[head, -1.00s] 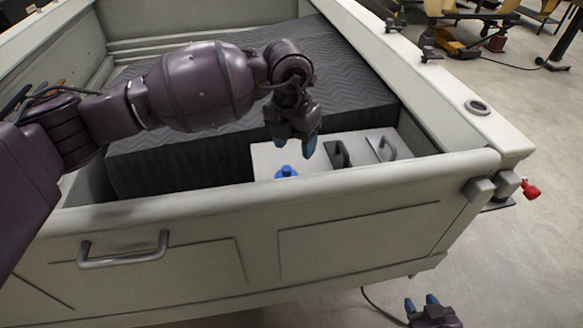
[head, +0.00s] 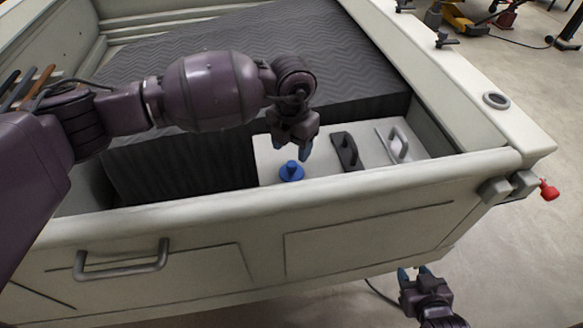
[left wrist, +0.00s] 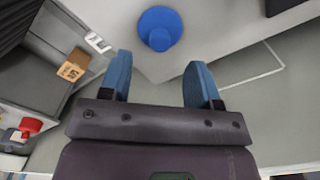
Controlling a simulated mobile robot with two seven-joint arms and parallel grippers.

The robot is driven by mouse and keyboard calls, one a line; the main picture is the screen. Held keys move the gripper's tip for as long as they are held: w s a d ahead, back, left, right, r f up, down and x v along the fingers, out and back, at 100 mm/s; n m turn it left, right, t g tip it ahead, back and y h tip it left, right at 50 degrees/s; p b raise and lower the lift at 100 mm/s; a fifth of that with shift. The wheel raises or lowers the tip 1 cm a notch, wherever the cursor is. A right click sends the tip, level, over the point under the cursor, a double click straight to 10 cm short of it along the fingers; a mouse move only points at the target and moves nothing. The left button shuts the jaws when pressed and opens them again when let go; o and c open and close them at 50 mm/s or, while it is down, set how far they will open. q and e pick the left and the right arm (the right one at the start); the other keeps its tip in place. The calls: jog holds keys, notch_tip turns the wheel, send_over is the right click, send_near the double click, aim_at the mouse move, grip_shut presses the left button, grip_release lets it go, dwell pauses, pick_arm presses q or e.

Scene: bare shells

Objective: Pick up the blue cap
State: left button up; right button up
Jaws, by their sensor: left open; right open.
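The blue cap (head: 291,172) has a wide round base and a narrower knob on top. It sits on a pale flat surface (head: 325,176) inside the truck bed, just behind the tailgate. My left gripper (head: 291,152) is open and empty above the cap, with its blue fingertips pointing down. In the left wrist view the cap (left wrist: 160,28) lies beyond and between the two open fingertips (left wrist: 158,80), apart from them. My right gripper (head: 414,274) is open and empty, low outside the tailgate at the bottom right.
A black handled tool (head: 346,151) and a grey handled tool (head: 398,146) lie right of the cap. The tailgate's top edge (head: 200,207) runs in front. A large dark block (head: 180,168) fills the bed at left. A small brown box (left wrist: 73,65) shows in the left wrist view.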

aim_at(292, 163)
pick_arm(q)
jog(key=shift+s+f+p, duration=0.1)
jog(key=shift+f+p, duration=0.6)
jog(key=shift+f, duration=2.4)
jog(key=c, duration=1)
